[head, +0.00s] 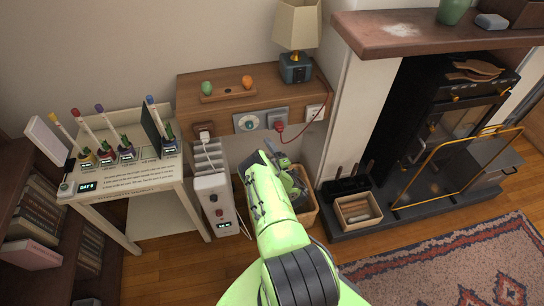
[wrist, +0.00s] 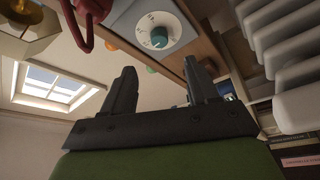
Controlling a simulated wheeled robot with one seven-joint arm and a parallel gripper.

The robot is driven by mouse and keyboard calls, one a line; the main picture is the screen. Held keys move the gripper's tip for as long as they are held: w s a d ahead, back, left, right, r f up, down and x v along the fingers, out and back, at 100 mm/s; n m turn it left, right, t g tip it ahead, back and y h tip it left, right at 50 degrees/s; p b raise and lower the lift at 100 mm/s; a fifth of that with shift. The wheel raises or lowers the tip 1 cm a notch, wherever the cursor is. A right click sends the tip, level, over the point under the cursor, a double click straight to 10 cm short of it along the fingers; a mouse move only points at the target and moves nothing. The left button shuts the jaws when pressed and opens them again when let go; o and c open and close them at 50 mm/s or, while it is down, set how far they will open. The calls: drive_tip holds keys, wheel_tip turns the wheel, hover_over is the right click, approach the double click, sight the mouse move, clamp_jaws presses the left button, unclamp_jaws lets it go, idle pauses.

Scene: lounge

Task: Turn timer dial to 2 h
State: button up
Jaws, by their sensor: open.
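The timer dial (head: 249,123) is a round white face with a teal knob, set in a grey plate on the front of the wooden cabinet. In the wrist view the dial (wrist: 158,31) shows beyond the fingertips, with fine marks around its rim that are too small to read. My gripper (wrist: 160,72) is open and empty, its two dark fingers spread apart and not touching the dial. In the head view my gripper (head: 272,153) is partly hidden by my green arm and sits below the dial plate.
A red plug (head: 279,126) with a red cord sits right of the dial. A lamp (head: 296,68) stands on the cabinet (head: 190,90). A basket (head: 309,213) is beneath my arm.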

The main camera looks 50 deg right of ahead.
drive_tip(key=p+v, duration=0.6)
drive_tip(key=shift+s+f, duration=0.1)
idle(0.5)
